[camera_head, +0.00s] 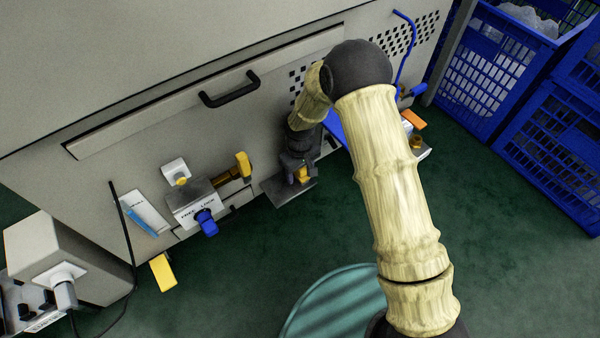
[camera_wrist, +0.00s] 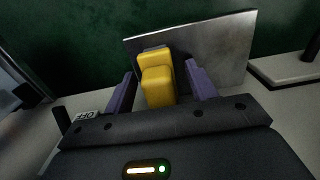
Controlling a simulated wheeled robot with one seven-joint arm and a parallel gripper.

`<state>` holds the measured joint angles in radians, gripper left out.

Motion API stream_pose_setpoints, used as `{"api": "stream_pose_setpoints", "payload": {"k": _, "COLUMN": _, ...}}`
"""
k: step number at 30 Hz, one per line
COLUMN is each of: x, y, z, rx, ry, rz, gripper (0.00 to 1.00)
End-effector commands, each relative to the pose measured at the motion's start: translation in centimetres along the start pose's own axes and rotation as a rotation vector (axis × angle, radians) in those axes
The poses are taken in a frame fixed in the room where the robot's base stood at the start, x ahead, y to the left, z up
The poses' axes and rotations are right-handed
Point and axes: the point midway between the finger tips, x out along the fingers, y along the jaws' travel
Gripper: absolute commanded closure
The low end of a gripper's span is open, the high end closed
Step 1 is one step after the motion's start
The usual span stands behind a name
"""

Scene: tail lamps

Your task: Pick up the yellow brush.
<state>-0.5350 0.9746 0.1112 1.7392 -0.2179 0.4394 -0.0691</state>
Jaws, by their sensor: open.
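A yellow block-shaped object, which looks like the yellow brush (camera_wrist: 157,82), is in front of a grey metal plate (camera_wrist: 222,50) in the wrist view. My gripper (camera_wrist: 161,88) is open, with one purple finger on each side of it and visible gaps between. In the head view my gripper (camera_head: 301,177) is low by the machine front, with the yellow brush (camera_head: 303,174) small between its fingers, over the metal plate (camera_head: 285,193). The brush's lower part and any bristles are hidden.
Left of my gripper, a bracket (camera_head: 190,206) on the grey machine (camera_head: 150,95) carries a yellow-ended brass fitting (camera_head: 243,165) and a blue knob (camera_head: 207,223). A yellow piece (camera_head: 163,272) is lower left. Blue crates (camera_head: 497,70) stand right. The green floor (camera_head: 245,270) is mostly clear.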

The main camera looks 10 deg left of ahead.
Motion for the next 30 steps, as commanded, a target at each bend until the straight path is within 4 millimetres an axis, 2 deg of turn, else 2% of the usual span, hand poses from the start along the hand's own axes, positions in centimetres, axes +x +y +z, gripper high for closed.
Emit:
{"api": "stream_pose_setpoints", "payload": {"k": 9, "x": -0.03, "y": -0.01, "z": 0.01, "rx": 0.000, "ry": 0.000, "rz": 0.000, "gripper": 0.44}}
{"api": "stream_pose_setpoints", "payload": {"k": 16, "x": -0.03, "y": -0.01, "z": 0.01, "rx": 0.000, "ry": 0.000, "rz": 0.000, "gripper": 0.89}}
{"api": "stream_pose_setpoints", "payload": {"k": 18, "x": -0.04, "y": -0.01, "z": 0.00, "rx": 0.000, "ry": 0.000, "rz": 0.000, "gripper": 0.95}}
{"api": "stream_pose_setpoints", "payload": {"k": 30, "x": -0.65, "y": -0.01, "z": 0.19, "rx": 0.000, "ry": -0.001, "rz": 0.000, "gripper": 0.96}}
